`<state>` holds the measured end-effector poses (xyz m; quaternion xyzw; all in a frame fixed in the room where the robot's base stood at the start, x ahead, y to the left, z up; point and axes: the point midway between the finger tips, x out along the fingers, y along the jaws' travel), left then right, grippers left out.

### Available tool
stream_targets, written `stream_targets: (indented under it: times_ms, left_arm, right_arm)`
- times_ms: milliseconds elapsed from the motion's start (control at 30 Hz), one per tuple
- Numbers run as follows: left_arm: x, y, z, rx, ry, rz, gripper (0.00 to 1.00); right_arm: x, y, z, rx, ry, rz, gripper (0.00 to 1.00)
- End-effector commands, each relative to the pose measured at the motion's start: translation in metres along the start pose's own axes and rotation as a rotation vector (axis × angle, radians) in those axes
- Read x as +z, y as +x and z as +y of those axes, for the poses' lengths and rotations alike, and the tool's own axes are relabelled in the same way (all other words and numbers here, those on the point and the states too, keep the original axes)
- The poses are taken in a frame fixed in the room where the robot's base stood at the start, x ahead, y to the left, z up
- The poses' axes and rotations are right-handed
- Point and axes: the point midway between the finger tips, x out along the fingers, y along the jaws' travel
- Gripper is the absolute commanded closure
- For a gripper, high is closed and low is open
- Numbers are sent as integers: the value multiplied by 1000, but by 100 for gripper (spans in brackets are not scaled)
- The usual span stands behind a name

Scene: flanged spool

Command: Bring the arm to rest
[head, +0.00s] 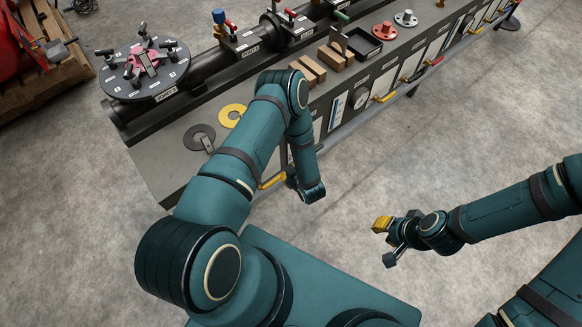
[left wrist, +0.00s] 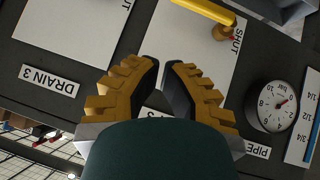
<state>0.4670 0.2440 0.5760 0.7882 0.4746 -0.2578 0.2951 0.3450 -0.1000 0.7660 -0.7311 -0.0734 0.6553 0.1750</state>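My left arm reaches over the front edge of the bench in the head view, its end hanging low beside the bench front. The tips nearly meet, with a narrow gap and nothing held. It faces the labelled dark panel (left wrist: 50,55). My right gripper (head: 386,241) is out over bare floor, right of the bench. Its two fingers are spread apart and empty.
The bench (head: 165,160) carries a dark ring (head: 199,137), a yellow ring (head: 231,114), wooden blocks (head: 308,70), a black tray (head: 376,48), a red flanged spool (head: 383,30) and a round plate (head: 145,72). Yellow handles (head: 386,97) jut from its front. The floor around my right gripper is clear.

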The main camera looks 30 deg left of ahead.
Motion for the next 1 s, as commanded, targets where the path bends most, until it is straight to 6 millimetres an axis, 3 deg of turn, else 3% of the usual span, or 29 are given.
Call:
stream_targets:
  times_ms: [300, 467, 567, 700, 900, 1000]
  left_arm:
    - [0, -1, 1, 4, 4, -8, 100]
    - [-2, -21, 19, 69, 72, -135, 100]
    - [-2, -54, 35, 156, 180, -298, 100]
    - [-2, -123, 41, 302, 393, -549, 100]
    - [-7, -218, 15, 474, 701, -815, 100]
    - [-11, -247, 0, 525, 809, -890, 100]
  right_arm:
    - [0, 0, 0, 0, 0, 0, 74]
    - [0, 0, 0, 0, 0, 0, 74]
    - [0, 0, 0, 0, 0, 0, 74]
    - [0, 0, 0, 0, 0, 0, 74]
    - [0, 0, 0, 0, 0, 0, 74]
    - [0, 0, 0, 0, 0, 0, 74]
